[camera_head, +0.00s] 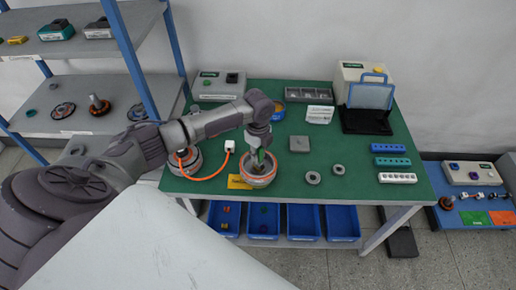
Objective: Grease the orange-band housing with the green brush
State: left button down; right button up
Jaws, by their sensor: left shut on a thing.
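The orange-band housing (259,180) is a round grey part with an orange stripe around its side. It sits near the front edge of the green table, left of centre. My left gripper (259,152) points down over it, shut on the green brush (262,157). Only a small green piece of the brush shows between the fingers. The brush's lower end is at the housing's open top; I cannot tell whether it touches the inside. My right gripper is out of view.
A second round unit (184,162) with an orange cable stands left of the housing. A yellow card (236,182) lies beside the housing. Small grey rings (313,177) and a square block (299,144) lie to the right. Coloured socket strips (392,161) line the right edge. Blue bins (303,222) sit below.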

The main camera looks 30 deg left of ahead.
pick_arm(q)
jog(key=m, duration=0.8)
jog(key=shift+b, duration=0.3)
jog(key=shift+r+n+p, duration=0.1)
jog(key=shift+n+p, duration=0.4)
jog(key=shift+p, duration=0.05)
jog(key=shift+n+p, duration=0.6)
jog(key=shift+n, duration=0.3)
jog(key=n+p, duration=0.2)
jog(key=n, duration=0.1)
jog(key=shift+n+p, duration=0.45)
jog(key=shift+n, duration=0.65)
